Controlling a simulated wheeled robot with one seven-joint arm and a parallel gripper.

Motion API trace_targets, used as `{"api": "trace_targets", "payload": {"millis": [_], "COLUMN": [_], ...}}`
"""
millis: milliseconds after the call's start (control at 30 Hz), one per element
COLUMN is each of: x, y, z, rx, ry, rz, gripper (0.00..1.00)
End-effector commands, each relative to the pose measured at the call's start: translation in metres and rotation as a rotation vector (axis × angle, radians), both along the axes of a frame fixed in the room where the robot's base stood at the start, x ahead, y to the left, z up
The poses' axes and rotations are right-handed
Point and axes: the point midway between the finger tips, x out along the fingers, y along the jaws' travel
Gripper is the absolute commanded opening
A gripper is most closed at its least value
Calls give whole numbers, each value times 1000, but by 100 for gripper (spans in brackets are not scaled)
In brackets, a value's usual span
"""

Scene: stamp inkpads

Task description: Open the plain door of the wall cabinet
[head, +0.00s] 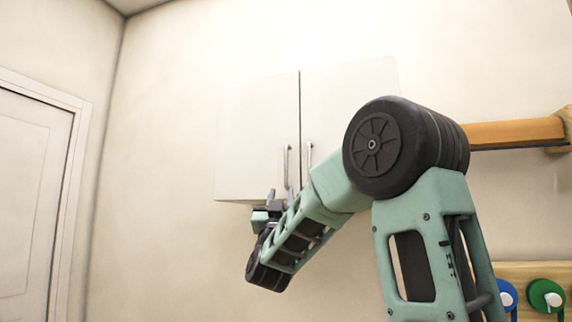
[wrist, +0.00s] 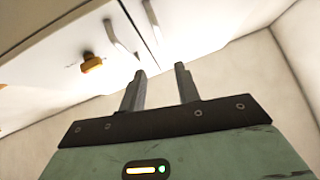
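A white wall cabinet with two doors hangs on the far wall. In the head view the left door (head: 252,135) is plain, with a vertical bar handle (head: 286,161) near the middle seam. The right door (head: 325,95) has its own bar handle (head: 309,155) and is partly hidden by my arm. Both doors look shut. In the wrist view an orange knob-like piece (wrist: 92,63) sits on the left-hand door face, near a handle (wrist: 120,38). My gripper (head: 280,194) is just below the left door's handle. Its two fingers (wrist: 159,68) stand apart with nothing between them.
A wooden rail (head: 515,133) is on the wall right of the cabinet. Blue (head: 506,295) and green (head: 546,296) round items are at the lower right. A room door (head: 25,200) is at the far left. The wall left of the cabinet is clear.

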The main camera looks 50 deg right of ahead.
Motion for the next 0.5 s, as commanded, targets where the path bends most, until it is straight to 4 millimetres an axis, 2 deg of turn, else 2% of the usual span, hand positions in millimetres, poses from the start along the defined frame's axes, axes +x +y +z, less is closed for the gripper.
{"api": "trace_targets", "payload": {"millis": [33, 100, 500], "x": [4, 10, 43], "y": [-7, -15, -63], "z": [12, 24, 81], "rx": [1, 0, 2], "ry": [1, -1, 3], "rz": [-1, -1, 3], "gripper": [32, 32, 32]}}
